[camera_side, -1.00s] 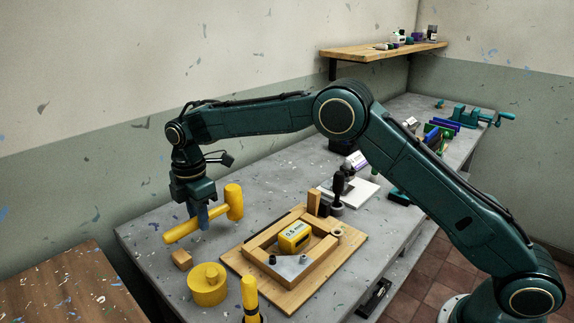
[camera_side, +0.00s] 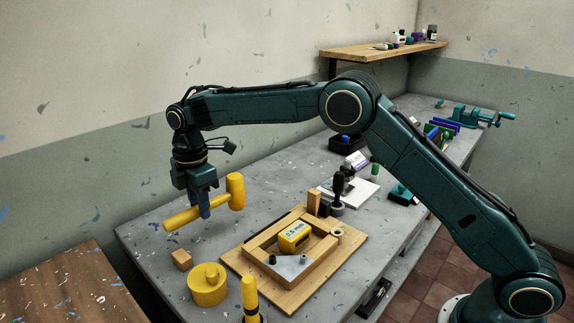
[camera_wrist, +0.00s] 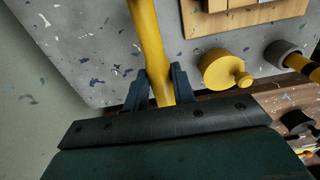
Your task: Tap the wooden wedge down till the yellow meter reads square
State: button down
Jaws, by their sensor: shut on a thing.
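My gripper (camera_side: 204,206) is shut on the handle of a yellow mallet (camera_side: 237,190) and holds it above the grey bench. The mallet's head is at the right end. In the wrist view the yellow handle (camera_wrist: 152,50) runs between the two fingers (camera_wrist: 160,88); the head is out of frame. A small wooden block (camera_side: 314,201), perhaps the wedge, stands upright at the frame's far corner.
A yellow lidded pot (camera_side: 207,288), a small wooden cube (camera_side: 182,259) and a yellow-handled tool in a holder (camera_side: 250,298) stand near the bench's front. A black-handled clamp (camera_side: 339,188) stands behind the frame. The bench's left part is clear.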

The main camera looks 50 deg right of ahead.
jog(key=s+d+r+m, duration=0.2)
jog(key=s+d+r, duration=0.2)
jog(key=d+r, duration=0.2)
jog(key=s+d+r+m, duration=0.2)
jog(key=s+d+r, duration=0.2)
jog(key=d, duration=0.6)
jog(key=shift+d+r, duration=0.4)
jog(key=shift+r, duration=0.45)
jog(key=shift+f, duration=2.05)
jog(key=shift+f, duration=0.2)
notch_tip(320, 180, down, 5)
jog(key=shift+r, duration=2.95)
jog(key=shift+a, duration=0.1)
